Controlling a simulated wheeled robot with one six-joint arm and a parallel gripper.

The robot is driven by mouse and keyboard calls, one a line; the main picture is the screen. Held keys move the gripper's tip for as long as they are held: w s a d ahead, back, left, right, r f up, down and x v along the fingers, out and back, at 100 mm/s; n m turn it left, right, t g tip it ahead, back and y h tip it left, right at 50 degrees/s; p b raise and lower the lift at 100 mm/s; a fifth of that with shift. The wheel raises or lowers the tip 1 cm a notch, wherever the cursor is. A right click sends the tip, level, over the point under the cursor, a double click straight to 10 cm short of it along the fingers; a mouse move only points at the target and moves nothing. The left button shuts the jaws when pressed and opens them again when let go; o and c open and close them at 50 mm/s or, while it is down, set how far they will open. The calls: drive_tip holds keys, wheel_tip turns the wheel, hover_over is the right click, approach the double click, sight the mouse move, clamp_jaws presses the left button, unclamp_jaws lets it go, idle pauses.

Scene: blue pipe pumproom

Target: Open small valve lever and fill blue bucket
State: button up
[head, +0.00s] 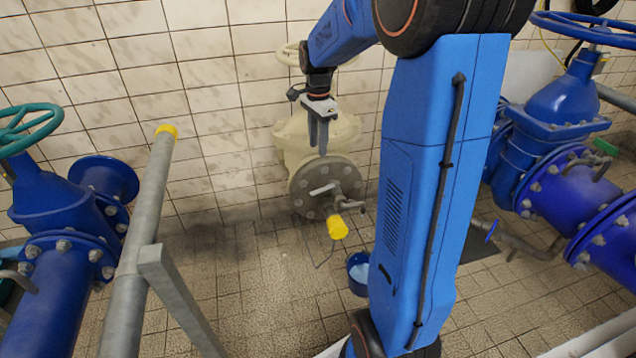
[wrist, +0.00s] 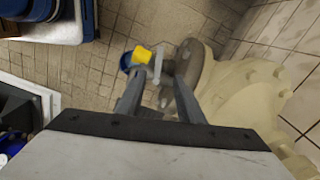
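A small silver valve lever (head: 323,189) sits on the front of a grey round flange (head: 318,205), just above a yellow-capped pipe end (head: 337,228). In the wrist view the lever (wrist: 167,68) shows beyond my fingertips, beside the yellow cap (wrist: 142,54). The blue bucket (head: 357,285) stands on the floor below and right of the cap, partly hidden by my arm. It has a pale inside; I cannot tell whether it holds water. In the wrist view the bucket (wrist: 126,62) is partly behind the cap. My gripper (head: 318,150) is open and empty, pointing down above the lever, apart from it.
The flange belongs to a large cream valve body (head: 290,140) by the tiled wall. A grey rail with a yellow end (head: 160,170) and blue pipework (head: 70,280) stand left. More blue pipes (head: 570,190) stand right. The floor (head: 250,285) between is clear.

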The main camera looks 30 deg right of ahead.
sight(318, 190)
wheel_tip(318, 190, down, 17)
drive_tip(key=shift+r, duration=0.1)
idle(0.5)
clamp_jaws()
